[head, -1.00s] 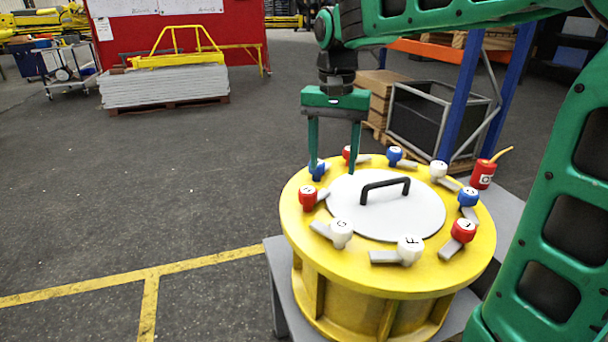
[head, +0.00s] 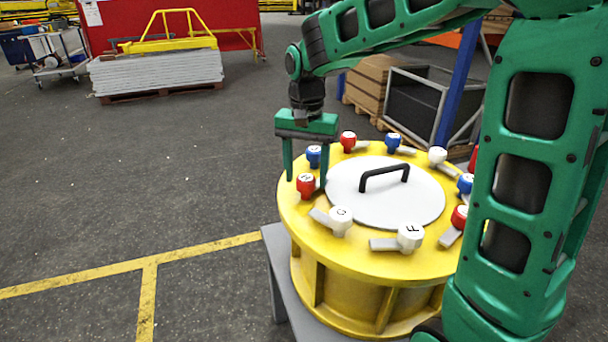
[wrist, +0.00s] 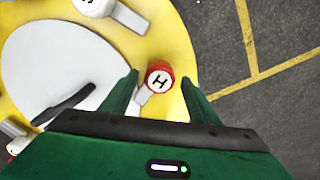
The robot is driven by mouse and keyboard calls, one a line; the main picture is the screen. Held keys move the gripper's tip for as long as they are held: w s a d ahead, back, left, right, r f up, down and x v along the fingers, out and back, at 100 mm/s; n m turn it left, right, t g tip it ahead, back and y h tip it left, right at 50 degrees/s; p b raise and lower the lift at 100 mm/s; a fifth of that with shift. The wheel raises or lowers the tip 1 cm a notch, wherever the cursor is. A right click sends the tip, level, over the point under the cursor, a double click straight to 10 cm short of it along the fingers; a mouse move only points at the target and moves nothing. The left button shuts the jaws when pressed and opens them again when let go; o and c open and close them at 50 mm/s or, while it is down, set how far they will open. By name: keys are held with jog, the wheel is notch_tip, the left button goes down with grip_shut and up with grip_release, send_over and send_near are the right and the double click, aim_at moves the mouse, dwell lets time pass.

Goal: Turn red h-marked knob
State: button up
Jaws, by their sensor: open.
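The red H-marked knob (head: 306,184) sits on the left part of the yellow drum's (head: 330,258) top rim. In the wrist view the red knob (wrist: 158,78) shows its black H, with a grey lever (wrist: 141,95) pointing toward the drum's middle. My gripper (head: 306,182) is open and empty, pointing down with its fingers around the red knob's place in the head view. In the wrist view the knob lies between the two fingers (wrist: 160,95), slightly beyond them, with gaps on both sides. I cannot tell how far the fingertips are above the rim.
A white G knob (head: 341,220) and a blue knob (head: 314,155) flank the red one. Several other knobs ring the drum. A black handle (head: 384,174) rises from the white lid (head: 400,212). The floor left of the drum is clear.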

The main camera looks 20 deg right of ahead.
jog(key=shift+f, duration=0.25)
jog(key=c, duration=1)
jog(key=shift+c, duration=0.2)
jog(key=shift+n, duration=0.3)
jog(key=n, duration=0.4)
jog(key=shift+a, duration=0.1)
jog(key=n, duration=0.5)
jog(key=shift+n, duration=0.3)
